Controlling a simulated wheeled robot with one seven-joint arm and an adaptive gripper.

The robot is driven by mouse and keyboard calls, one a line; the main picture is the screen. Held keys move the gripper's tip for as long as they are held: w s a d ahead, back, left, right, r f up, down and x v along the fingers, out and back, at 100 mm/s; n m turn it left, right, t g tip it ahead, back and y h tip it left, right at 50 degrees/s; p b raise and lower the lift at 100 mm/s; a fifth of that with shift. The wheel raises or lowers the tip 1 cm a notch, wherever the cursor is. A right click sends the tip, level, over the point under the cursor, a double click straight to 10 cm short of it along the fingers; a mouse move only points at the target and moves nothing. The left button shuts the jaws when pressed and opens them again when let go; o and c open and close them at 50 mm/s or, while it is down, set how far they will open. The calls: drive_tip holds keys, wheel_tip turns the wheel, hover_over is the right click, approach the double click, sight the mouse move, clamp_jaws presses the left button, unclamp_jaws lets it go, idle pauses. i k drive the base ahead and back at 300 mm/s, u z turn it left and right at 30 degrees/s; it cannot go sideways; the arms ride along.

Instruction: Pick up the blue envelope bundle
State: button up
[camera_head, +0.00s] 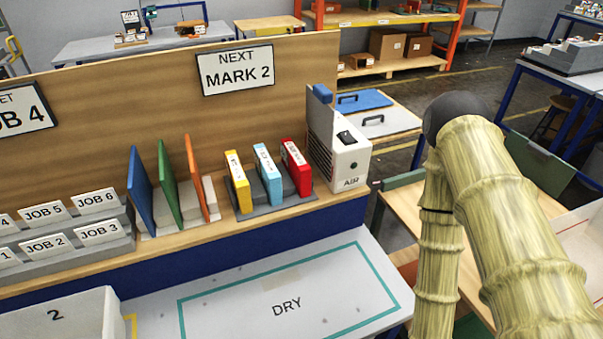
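A light blue labelled bundle (268,175) stands upright on the shelf, between a yellow one (237,182) and a red one (296,168). All sit in a low grey holder (277,207). I cannot tell for sure whether the light blue one is made of envelopes. A darker blue upright panel (140,188) stands further left beside a green and an orange one. My gripper is not in view; only my arm's links show at the right, and they run out of the bottom edge. Nothing is seen touching the bundles.
A white AIR box (340,150) stands just right of the red bundle. A wooden back panel (120,95) rises behind the shelf. Job card racks (65,238) fill the left. The DRY area (330,290) below is clear; a white bin (60,318) stands to its left.

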sight(270, 178)
drive_tip(key=z, duration=1.05)
drive_tip(key=k, duration=1.2)
drive_tip(key=u, duration=1.7)
drive_tip(key=i, duration=0.5)
